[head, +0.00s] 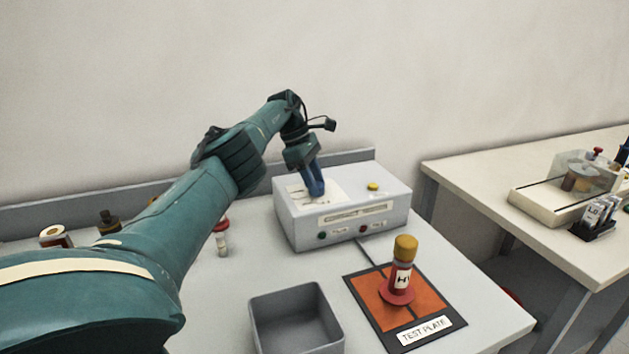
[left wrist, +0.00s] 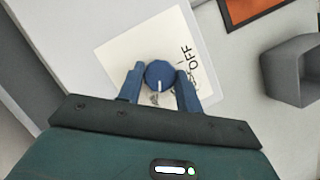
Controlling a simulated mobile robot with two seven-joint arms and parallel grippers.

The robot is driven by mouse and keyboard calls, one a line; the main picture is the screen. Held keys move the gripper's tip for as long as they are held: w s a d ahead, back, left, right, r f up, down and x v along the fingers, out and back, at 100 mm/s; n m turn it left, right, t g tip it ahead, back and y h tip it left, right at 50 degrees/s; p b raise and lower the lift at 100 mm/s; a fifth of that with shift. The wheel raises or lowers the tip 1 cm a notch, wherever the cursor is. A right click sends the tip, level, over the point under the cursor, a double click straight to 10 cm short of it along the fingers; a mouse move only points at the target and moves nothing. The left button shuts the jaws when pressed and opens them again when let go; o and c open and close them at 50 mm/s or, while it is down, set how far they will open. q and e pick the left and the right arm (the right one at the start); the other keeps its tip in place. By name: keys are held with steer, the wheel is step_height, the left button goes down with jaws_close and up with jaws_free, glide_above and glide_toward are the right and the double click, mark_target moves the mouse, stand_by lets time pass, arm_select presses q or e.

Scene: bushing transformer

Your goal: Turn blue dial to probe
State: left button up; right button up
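The blue dial (left wrist: 159,73) sits on a white label card (left wrist: 122,54) on top of the grey tester box (head: 350,229). Its white pointer mark faces down toward my gripper in the left wrist view. The word OFF (left wrist: 186,60) shows right of the dial; other print is partly covered by a finger. My left gripper (head: 316,190) reaches down to the card in the head view, where its blue fingers hide the dial. In the left wrist view my left gripper (left wrist: 160,80) is open, one finger on each side of the dial, with narrow gaps. My right gripper is not in view.
A red bushing with a yellow top (head: 403,262) stands on the orange test plate (head: 429,296). An empty grey bin (head: 263,317) is in front. A second table (head: 531,189) stands right.

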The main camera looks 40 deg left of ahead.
arm_select(q)
steer(key=o, duration=0.5)
steer(key=shift+c, duration=0.2)
step_height(320, 180, up, 6)
steer(key=p, duration=0.2)
steer(key=shift+f+p, duration=0.2)
steer(key=shift+p, duration=0.15)
step_height(320, 180, up, 2)
steer(key=shift+r+p, duration=0.1)
steer(key=shift+p, duration=1)
steer(key=shift+r, duration=0.4)
steer(key=shift+r+p, duration=0.4)
steer(key=shift+r, duration=0.35)
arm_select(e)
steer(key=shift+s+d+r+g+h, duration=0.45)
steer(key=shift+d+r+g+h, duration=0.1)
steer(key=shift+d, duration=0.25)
arm_select(q)
steer(key=shift+s+f, duration=0.1)
steer(key=shift+s, duration=0.05)
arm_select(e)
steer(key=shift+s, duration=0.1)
